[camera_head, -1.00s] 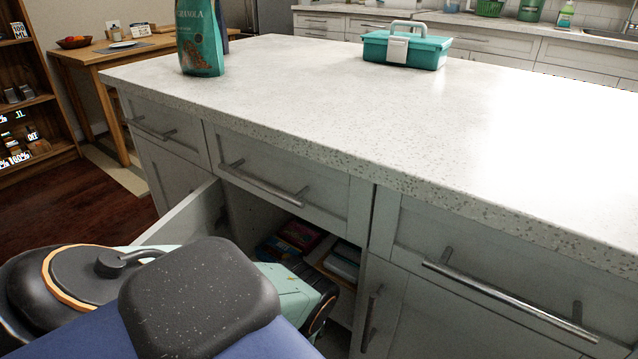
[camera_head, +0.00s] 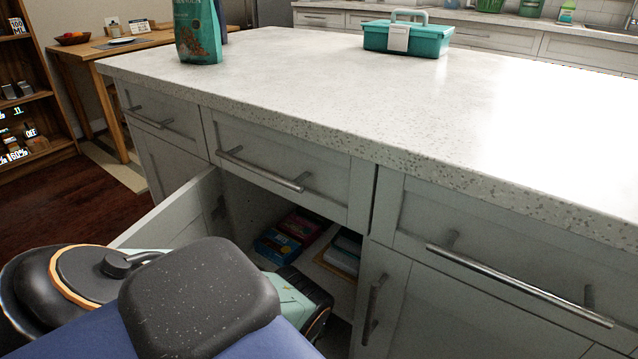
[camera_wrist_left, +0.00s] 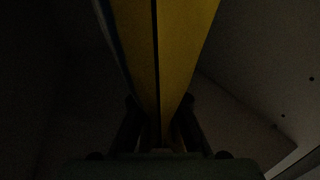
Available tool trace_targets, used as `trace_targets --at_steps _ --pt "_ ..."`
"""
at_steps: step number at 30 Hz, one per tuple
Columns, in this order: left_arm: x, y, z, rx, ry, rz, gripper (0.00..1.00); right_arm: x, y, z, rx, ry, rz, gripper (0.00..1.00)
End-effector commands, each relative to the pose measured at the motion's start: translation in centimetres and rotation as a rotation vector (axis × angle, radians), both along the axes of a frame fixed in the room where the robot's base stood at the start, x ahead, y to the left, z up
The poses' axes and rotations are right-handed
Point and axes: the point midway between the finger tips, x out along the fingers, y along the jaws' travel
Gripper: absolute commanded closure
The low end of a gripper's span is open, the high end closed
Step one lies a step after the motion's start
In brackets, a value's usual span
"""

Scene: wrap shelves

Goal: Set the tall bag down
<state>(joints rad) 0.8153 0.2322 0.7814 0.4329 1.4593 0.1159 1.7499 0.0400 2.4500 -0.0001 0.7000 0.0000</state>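A tall yellow bag-like thing (camera_wrist_left: 185,45) with a dark seam fills the middle of the left wrist view. My left gripper (camera_wrist_left: 157,108) has its two dark fingers on either side of it and is closed on it. The wrist view is very dark, so the bag's lower end and any contact with a surface cannot be made out. In the head view my left arm reaches toward the open cabinet (camera_head: 237,205) under the island. The left gripper and the yellow thing are hidden there. My right gripper is not in view.
A cabinet door (camera_head: 168,215) stands open at the left of the opening. Several small boxes (camera_head: 283,238) lie inside the cabinet. A teal granola bag (camera_head: 198,35) and a teal toolbox (camera_head: 425,43) stand on the white countertop (camera_head: 300,75), which is otherwise largely clear.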

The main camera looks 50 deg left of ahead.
Motion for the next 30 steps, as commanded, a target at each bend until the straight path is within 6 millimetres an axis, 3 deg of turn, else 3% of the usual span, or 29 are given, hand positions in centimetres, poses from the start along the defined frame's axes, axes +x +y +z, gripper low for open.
trace_targets --at_steps 6,17,30 --pt "0.1 0.0 0.1 0.000 -0.001 0.000 0.72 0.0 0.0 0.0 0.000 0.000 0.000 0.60" --pt "0.1 0.0 0.3 -0.001 -0.003 0.000 0.72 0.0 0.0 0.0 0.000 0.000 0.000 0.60" --pt "-6.9 -4.8 0.4 -0.002 0.002 -0.001 0.72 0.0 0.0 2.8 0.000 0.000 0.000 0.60"
